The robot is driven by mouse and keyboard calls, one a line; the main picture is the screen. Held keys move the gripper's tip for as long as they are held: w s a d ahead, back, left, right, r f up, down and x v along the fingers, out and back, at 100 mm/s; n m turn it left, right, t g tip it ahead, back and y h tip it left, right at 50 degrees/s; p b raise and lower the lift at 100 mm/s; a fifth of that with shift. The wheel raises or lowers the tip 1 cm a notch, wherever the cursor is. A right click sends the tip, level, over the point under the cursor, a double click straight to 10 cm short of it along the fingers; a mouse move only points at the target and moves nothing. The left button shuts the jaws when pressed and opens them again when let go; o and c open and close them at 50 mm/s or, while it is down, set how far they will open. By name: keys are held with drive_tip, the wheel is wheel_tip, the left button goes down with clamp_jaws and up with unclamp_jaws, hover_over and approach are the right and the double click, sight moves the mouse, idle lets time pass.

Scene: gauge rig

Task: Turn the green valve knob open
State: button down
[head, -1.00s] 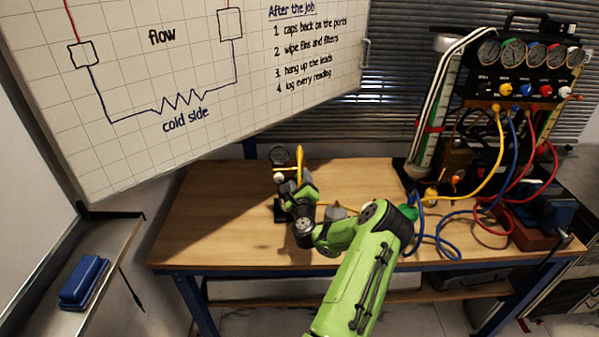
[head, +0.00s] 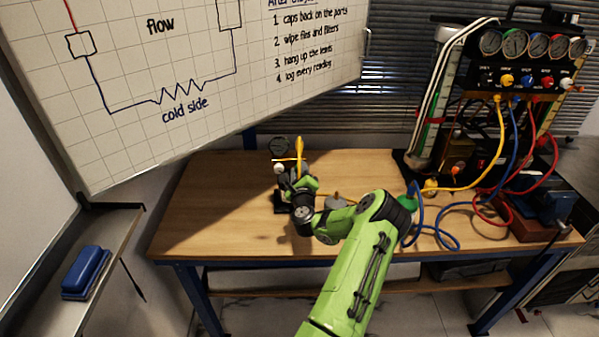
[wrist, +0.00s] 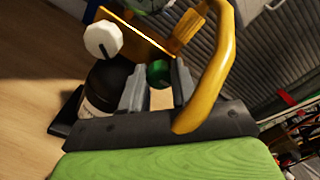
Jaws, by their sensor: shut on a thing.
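The green valve knob (wrist: 157,73) sits between the two grey fingers of my gripper (wrist: 160,78) in the wrist view. My gripper is shut on it, and the fingers hide parts of its sides. The knob is on a small rig with a yellow bracket (wrist: 150,32), a white knob (wrist: 103,39) with a dark mark, and a black body (wrist: 105,85) with a pale label. In the head view the rig's gauge (head: 280,146) and white knob (head: 279,168) show at the bench's left back. My arm hides the green knob there.
A curved yellow tube (wrist: 215,75) stands close to the right of my fingers. The wooden bench (head: 225,215) is clear around the rig's left. A whiteboard (head: 200,60) hangs behind left.

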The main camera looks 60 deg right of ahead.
drive_tip(key=n+b, duration=1.1)
drive_tip(key=n, duration=0.6)
drive_tip(key=shift+f+b, duration=0.15)
drive_tip(key=shift+b, duration=0.2)
drive_tip(key=shift+n, duration=0.4)
drive_tip(key=c, duration=0.8)
unclamp_jaws()
drive_tip(key=shift+c, duration=0.2)
drive_tip(key=shift+a, duration=0.1)
